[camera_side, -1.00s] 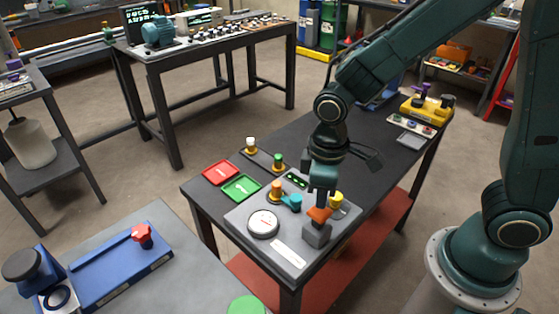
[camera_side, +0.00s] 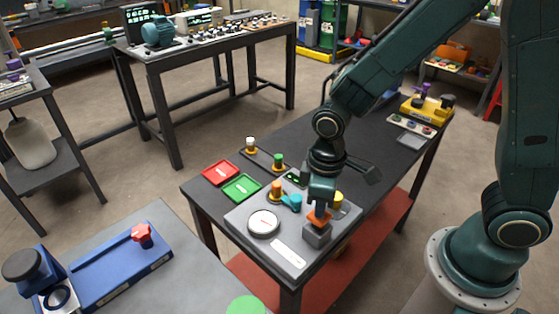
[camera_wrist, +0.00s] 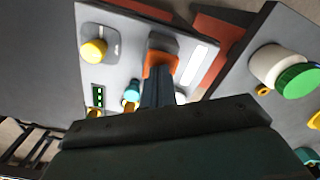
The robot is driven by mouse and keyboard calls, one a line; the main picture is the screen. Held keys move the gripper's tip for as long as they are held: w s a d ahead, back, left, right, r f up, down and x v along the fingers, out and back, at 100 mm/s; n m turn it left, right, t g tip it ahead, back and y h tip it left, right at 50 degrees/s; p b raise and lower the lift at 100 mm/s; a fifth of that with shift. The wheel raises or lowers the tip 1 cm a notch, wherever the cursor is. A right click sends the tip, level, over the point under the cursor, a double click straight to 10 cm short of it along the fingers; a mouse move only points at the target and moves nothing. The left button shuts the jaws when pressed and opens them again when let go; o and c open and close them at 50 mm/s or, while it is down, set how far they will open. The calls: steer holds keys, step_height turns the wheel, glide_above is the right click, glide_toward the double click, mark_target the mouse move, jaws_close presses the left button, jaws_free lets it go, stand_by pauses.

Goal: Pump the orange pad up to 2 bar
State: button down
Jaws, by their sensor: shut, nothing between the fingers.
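The orange pad (camera_side: 319,217) sits on top of a grey block on the grey panel (camera_side: 238,219) at the table's near end. My gripper (camera_side: 320,207) is shut and empty, pointing down with its tips at the pad. In the wrist view the fingers (camera_wrist: 157,92) reach the orange pad (camera_wrist: 161,62), and I cannot tell how firmly they touch it. The round white gauge (camera_side: 264,223) is on the panel's left side; its reading is too small to tell. The gauge is mostly hidden behind the fingers in the wrist view.
Beside the pad are a yellow knob (camera_side: 337,198), a teal valve (camera_side: 292,201) and an orange-yellow knob (camera_side: 277,188). A small green display (camera_side: 295,178) is behind them. Red (camera_side: 221,173) and green (camera_side: 241,188) trays lie left of the panel.

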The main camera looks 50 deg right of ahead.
steer(key=shift+f, duration=0.45)
steer(key=shift+r, duration=1.9)
steer(key=shift+f, duration=0.15)
